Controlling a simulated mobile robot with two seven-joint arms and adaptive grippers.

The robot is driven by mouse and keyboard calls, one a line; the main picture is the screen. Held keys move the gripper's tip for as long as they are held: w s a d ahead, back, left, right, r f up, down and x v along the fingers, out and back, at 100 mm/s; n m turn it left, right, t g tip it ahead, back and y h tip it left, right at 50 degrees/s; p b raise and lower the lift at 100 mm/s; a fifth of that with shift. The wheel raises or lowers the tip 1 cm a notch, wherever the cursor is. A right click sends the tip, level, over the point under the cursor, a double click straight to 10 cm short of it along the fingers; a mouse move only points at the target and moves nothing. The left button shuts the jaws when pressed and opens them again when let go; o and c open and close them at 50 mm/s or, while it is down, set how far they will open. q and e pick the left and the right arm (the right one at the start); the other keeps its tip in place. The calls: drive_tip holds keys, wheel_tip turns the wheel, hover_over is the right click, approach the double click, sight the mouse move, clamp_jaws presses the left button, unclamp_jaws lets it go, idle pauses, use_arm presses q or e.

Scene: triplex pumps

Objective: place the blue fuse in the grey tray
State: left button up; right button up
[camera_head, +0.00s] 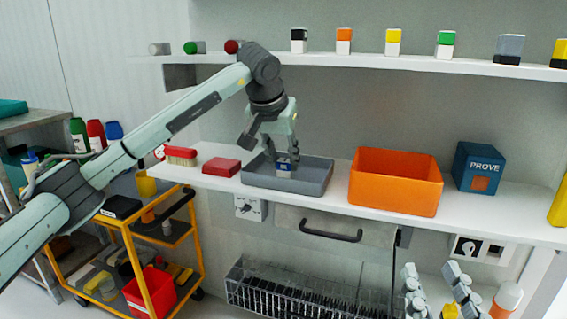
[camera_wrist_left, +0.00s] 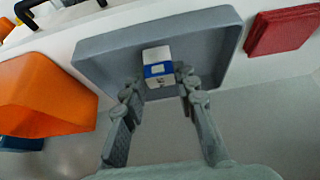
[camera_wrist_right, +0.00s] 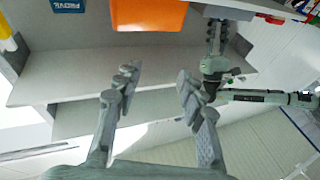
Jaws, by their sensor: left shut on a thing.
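The blue fuse, a small white block with a blue band, shows between my left fingertips in the head view (camera_head: 284,172) and the left wrist view (camera_wrist_left: 158,70). My left gripper (camera_head: 284,158) points down over the grey tray (camera_head: 318,184) and is shut on the fuse. The fuse is within the tray's outline; I cannot tell whether it touches the floor. The tray also shows in the left wrist view (camera_wrist_left: 105,60). My right gripper (camera_wrist_right: 155,82) is open and empty, below the shelf; its fingers show at the lower right of the head view (camera_head: 432,275).
An orange bin (camera_head: 393,185) stands right of the tray, with a blue PROVE box (camera_head: 478,167) beyond it. A red block (camera_head: 221,167) and a red brush (camera_head: 181,156) lie left of the tray. An upper shelf (camera_head: 420,64) carrying several small blocks runs above.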

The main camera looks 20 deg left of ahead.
use_arm(q)
drive_tip(key=shift+f, duration=0.25)
use_arm(e)
drive_tip(key=shift+s+r, duration=0.1)
drive_tip(key=shift+r, duration=0.2)
use_arm(q)
drive_tip(key=shift+f, duration=0.15)
drive_tip(key=o, duration=1)
drive_tip(key=shift+o, duration=0.2)
use_arm(e)
drive_tip(key=shift+r, duration=0.1)
